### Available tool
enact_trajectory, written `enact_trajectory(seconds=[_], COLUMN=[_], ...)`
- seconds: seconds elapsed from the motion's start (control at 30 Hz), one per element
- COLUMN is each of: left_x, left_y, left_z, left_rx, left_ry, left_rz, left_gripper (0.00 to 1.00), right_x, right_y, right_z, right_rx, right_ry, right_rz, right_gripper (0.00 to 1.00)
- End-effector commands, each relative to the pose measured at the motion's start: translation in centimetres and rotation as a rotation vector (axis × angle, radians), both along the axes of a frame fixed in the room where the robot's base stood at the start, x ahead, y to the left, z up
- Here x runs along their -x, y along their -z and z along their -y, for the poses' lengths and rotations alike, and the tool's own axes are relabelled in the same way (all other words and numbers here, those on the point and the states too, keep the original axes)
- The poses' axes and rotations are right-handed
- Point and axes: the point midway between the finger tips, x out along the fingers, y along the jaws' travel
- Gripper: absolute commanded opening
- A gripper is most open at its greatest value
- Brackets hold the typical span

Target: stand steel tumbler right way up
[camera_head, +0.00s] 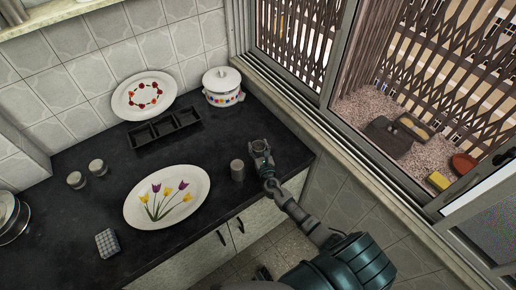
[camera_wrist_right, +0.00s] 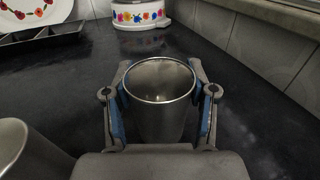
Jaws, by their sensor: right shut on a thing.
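My right gripper (camera_head: 262,148) is at the right part of the dark counter. In the wrist view its two fingers (camera_wrist_right: 160,100) are shut on the sides of a steel tumbler (camera_wrist_right: 162,112). This tumbler's open rim faces up, and it looks about upright; I cannot tell whether its base touches the counter. Another steel tumbler (camera_head: 237,170) stands just left of the gripper, and it shows partly in the wrist view (camera_wrist_right: 28,155). Two more tumblers, one nearer (camera_head: 76,181) and one farther (camera_head: 98,168), stand at the left. My left gripper is not in view.
A tulip plate (camera_head: 135,208) lies left of the gripper. A black sectioned tray (camera_head: 163,129), a flowered plate (camera_head: 122,97) and a lidded pot (camera_head: 222,88) are at the back. A grey sponge-like block (camera_head: 107,243) lies at front left. The window ledge (camera_head: 330,145) borders the right.

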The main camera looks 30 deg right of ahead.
Motion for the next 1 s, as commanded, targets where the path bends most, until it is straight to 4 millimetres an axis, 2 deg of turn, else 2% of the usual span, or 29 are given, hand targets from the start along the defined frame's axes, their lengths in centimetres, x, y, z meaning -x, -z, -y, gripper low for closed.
enact_trajectory(seconds=[0.37, 0.4, 0.47, 0.5, 0.87, 1.0], left_x=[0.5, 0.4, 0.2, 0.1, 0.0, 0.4], left_y=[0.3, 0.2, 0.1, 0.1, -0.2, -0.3], left_z=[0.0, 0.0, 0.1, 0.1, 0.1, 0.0], left_rx=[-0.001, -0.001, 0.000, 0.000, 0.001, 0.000], left_ry=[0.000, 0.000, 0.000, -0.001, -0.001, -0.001], left_rz=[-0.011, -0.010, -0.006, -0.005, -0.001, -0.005], left_gripper=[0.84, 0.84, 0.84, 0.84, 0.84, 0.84], right_x=[0.0, 0.0, 0.0, 0.0, 0.0, 2.0], right_y=[0.2, 0.2, 0.2, 0.1, -0.2, 0.0], right_z=[0.0, 0.0, 0.0, 0.0, 0.0, -0.6], right_rx=[0.001, 0.001, 0.001, 0.001, 0.001, 0.001], right_ry=[0.000, 0.000, 0.001, 0.001, 0.001, 0.000], right_rz=[0.002, 0.002, 0.002, 0.002, 0.002, 0.000], right_gripper=[0.16, 0.64, 0.79, 0.82, 0.82, 0.82])
